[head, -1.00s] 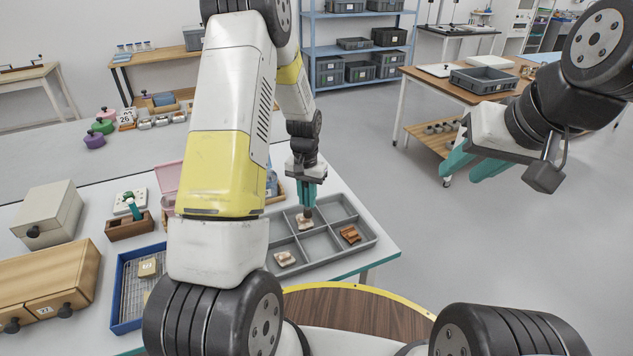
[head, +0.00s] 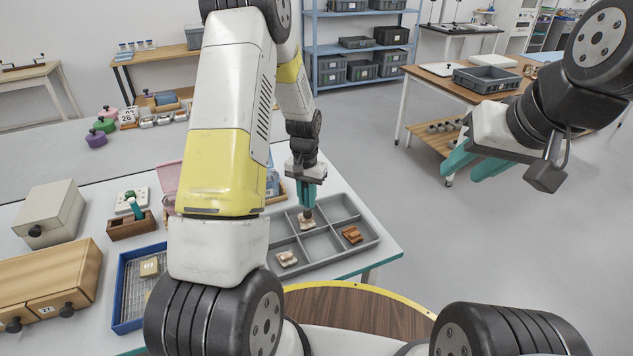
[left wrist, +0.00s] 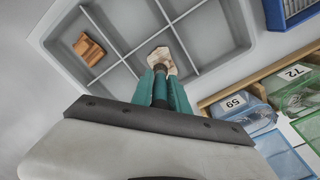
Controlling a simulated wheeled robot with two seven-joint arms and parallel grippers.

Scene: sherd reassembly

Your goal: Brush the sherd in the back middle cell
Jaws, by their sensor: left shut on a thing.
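A grey divided tray (head: 330,258) lies on the white table, holding several cells. A pale sherd (head: 306,224) sits in the back middle cell; it also shows in the left wrist view (left wrist: 163,55). My left gripper (head: 307,204) points down over this cell, shut on a slim dark brush (left wrist: 160,86). The brush's lower end is at the sherd and seems to touch it; the fingers partly hide the contact. A second pale sherd (head: 287,258) and an orange-brown sherd (head: 352,235) lie in other cells. My right gripper (head: 468,172) is open and empty, far from the tray.
Left of my arm stand a blue tray with a wire rack (head: 130,302), a wooden drawer unit (head: 50,280), a grey box (head: 48,215) and a small brown holder (head: 130,228). The floor right of the table is clear.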

